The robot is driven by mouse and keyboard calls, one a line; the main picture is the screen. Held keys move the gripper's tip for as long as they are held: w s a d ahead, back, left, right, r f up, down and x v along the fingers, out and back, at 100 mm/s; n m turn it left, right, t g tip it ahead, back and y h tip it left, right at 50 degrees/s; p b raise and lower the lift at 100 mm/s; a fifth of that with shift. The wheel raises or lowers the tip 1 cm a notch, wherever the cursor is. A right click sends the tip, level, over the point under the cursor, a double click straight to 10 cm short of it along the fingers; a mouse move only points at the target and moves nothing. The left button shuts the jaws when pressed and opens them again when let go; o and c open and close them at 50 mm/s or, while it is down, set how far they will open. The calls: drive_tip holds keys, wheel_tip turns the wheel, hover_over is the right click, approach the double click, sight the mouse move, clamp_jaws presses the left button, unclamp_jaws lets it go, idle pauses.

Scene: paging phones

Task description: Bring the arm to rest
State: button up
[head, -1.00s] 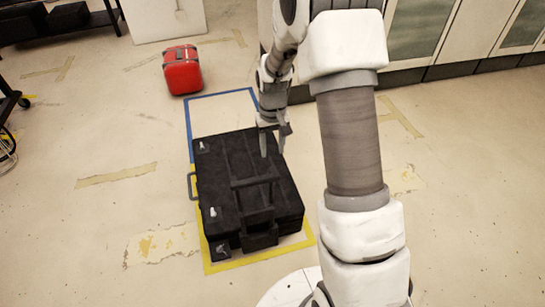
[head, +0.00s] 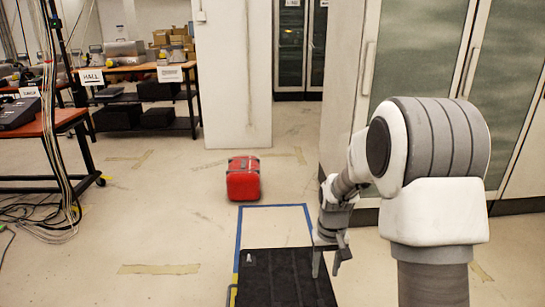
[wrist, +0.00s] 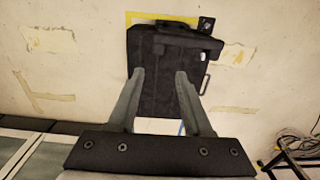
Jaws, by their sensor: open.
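My gripper (head: 328,264) hangs pointing down at the end of my bent arm in the head view, in front of the cabinets. Its two fingers are apart with nothing between them; they also show in the wrist view (wrist: 160,84). A black case (head: 285,280) lies flat on the floor below and beyond the fingers. Its near part is cut off by the head view's bottom edge. In the wrist view the case (wrist: 158,62) lies past the fingertips, with a side handle. I cannot tell the exact gap between fingers and case.
A blue floor outline (head: 275,206) and a yellow one (wrist: 148,16) mark the floor around the case. A red case (head: 243,180) stands beyond it. Tall cabinets (head: 345,100) stand to the right. A table (head: 45,122) with loose cables (head: 50,215) is at left.

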drive_tip(key=s+r+t, duration=0.2)
drive_tip(key=s+r, duration=0.3)
drive_tip(key=r, duration=0.6)
drive_tip(key=s+a+r+t, duration=0.15)
drive_tip(key=s+r, duration=0.35)
drive_tip(key=s, duration=0.5)
drive_tip(key=s+a+r+t, duration=0.1)
drive_tip(key=s+r+t, duration=0.1)
drive_tip(key=s+r, duration=0.5)
wheel_tip(320, 180, up, 16)
drive_tip(key=s+p, duration=0.2)
drive_tip(key=p, duration=1.5)
drive_tip(key=shift+d+f, duration=0.15)
drive_tip(key=shift+f, duration=0.1)
drive_tip(key=shift+w, duration=0.1)
